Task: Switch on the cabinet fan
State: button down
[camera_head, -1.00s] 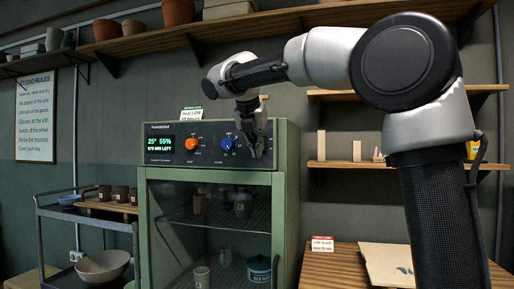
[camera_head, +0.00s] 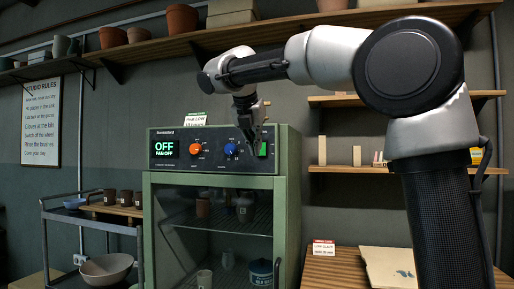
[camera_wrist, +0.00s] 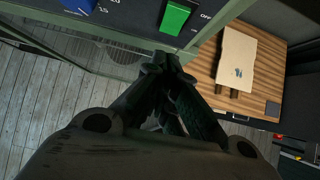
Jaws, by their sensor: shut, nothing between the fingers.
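The green cabinet (camera_head: 288,200) has a dark control panel along its top. Its display (camera_head: 165,149) reads OFF and FAN OFF. An orange knob (camera_head: 195,148) and a blue knob (camera_head: 229,149) are to the right of the display. A green rocker switch (camera_head: 263,149) is at the panel's right end; it also shows in the wrist view (camera_wrist: 175,17), with an OFF label beside it. My gripper (camera_head: 254,151) is shut and empty, in front of the panel just left of the switch. In the wrist view its fingertips (camera_wrist: 166,62) are close below the switch; contact cannot be told.
A glass door (camera_head: 215,225) covers shelves with several pots. A card (camera_head: 196,118) stands on the cabinet top. A trolley with cups and a bowl (camera_head: 106,268) is at left. A wooden table with a cardboard piece (camera_head: 388,272) is at right.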

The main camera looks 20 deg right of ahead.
aim_at(262, 149)
jog(key=v, duration=0.9)
jog(key=shift+r, duration=0.4)
jog(key=shift+s+a, duration=0.1)
jog(key=shift+s, duration=0.05)
jog(key=shift+s+f, duration=0.25)
jog(key=shift+f, duration=0.4)
jog(key=shift+f, duration=0.1)
jog(key=w+d+r+x, duration=0.1)
jog(key=w+x, duration=0.1)
jog(key=x, duration=1)
jog(key=shift+w+d, duration=0.1)
jog(key=shift+w, duration=0.05)
